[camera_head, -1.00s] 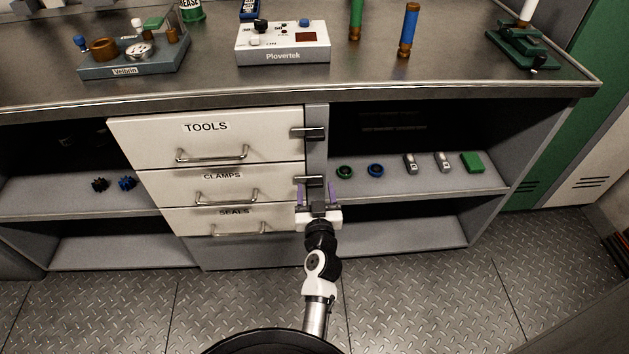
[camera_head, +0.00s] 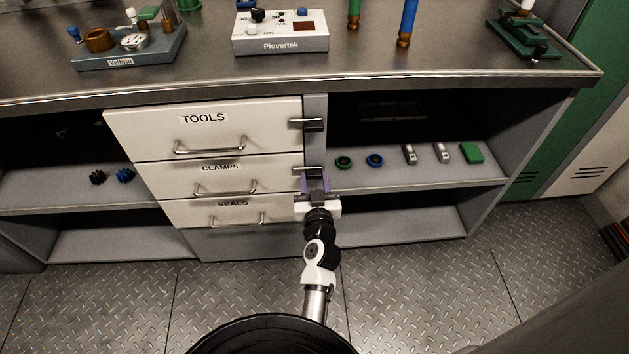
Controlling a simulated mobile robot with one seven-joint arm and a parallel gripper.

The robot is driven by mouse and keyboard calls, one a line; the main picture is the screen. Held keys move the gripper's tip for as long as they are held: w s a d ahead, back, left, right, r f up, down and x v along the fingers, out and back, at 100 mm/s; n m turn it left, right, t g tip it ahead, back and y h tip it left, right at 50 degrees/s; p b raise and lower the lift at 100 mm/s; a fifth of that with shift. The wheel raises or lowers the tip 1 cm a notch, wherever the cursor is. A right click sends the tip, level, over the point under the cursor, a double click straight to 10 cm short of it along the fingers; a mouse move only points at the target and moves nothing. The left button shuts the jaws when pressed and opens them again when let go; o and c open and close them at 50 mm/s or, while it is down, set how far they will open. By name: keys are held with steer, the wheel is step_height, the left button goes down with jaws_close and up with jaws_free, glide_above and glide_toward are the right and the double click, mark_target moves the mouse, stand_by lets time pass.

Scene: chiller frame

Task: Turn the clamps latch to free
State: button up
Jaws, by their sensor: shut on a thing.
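The clamps latch (camera_head: 312,172) is a dark bar on the post at the right end of the white clamps drawer (camera_head: 190,179). It lies roughly level, reaching left over the drawer's edge. My gripper (camera_head: 316,181) has purple fingers and comes from below. Its fingertips are at the latch and the jaws are shut on it. The fingers partly cover the latch, so the exact contact is hard to see. The clamps drawer looks closed.
The tools drawer (camera_head: 205,134) with its level latch (camera_head: 308,123) is above, and the seals drawer (camera_head: 185,212) below. Small parts, including a green block (camera_head: 472,152), sit on the right shelf. The floor (camera_head: 440,290) in front is clear.

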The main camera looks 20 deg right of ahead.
steer(key=shift+m, duration=0.3)
steer(key=m, duration=0.3)
steer(key=shift+r, duration=0.2)
steer(key=m, duration=0.2)
steer(key=m+p, duration=0.1)
steer(key=m, duration=0.2)
steer(key=shift+d+r+p, duration=0.15)
steer(key=shift+r+p, duration=0.05)
steer(key=shift+p, duration=0.1)
steer(key=m+p, duration=0.1)
steer(key=m, duration=0.3)
steer(key=shift+d+r+m, duration=0.1)
steer(key=shift+m, duration=0.3)
steer(key=m+p, duration=0.1)
steer(key=m, duration=0.3)
steer(key=shift+d, duration=0.15)
steer(key=shift+m, duration=0.3)
steer(key=o, duration=1)
steer(key=shift+s, duration=0.15)
